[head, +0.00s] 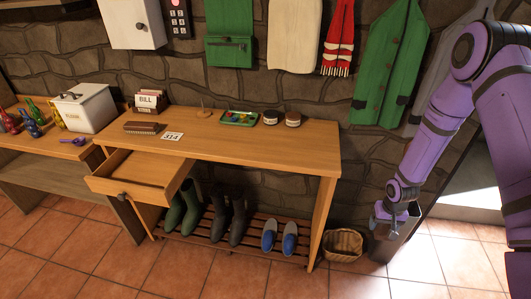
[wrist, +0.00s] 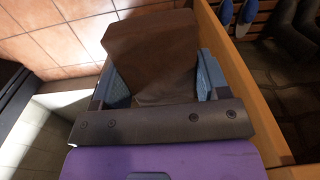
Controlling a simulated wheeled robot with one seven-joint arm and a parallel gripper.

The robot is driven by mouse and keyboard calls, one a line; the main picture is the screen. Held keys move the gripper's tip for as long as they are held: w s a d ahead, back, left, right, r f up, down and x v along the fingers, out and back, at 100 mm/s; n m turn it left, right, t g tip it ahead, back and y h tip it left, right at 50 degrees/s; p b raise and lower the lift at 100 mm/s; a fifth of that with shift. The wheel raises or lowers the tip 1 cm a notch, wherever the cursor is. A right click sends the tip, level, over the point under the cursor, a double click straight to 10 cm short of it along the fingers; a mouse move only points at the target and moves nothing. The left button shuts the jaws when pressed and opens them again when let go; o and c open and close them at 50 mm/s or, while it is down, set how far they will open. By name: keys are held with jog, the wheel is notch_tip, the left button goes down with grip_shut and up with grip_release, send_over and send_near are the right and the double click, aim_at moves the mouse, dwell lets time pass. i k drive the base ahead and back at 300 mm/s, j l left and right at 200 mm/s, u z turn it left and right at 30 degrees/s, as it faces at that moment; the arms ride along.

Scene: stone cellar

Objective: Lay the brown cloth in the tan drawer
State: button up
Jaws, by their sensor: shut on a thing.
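My gripper (head: 391,214) is low at the right in the head view, right of the table. In the wrist view its blue fingers (wrist: 160,85) are shut on the brown cloth (wrist: 150,50), a dark brown folded piece that sticks out beyond the fingertips. In the head view the cloth is hard to make out against the dark shape below my gripper. The tan drawer (head: 122,194) is pulled out at the left end of the wooden table, far left of my gripper. Its visible inside looks empty.
Boots and blue slippers (head: 279,237) stand on the rack below. A wicker basket (head: 342,245) is beside my gripper.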

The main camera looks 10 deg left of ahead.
aim_at(144, 177)
jog(key=k+j, duration=0.1)
jog(key=j, duration=1.3)
jog(key=k+j, duration=0.15)
jog(key=j, duration=0.55)
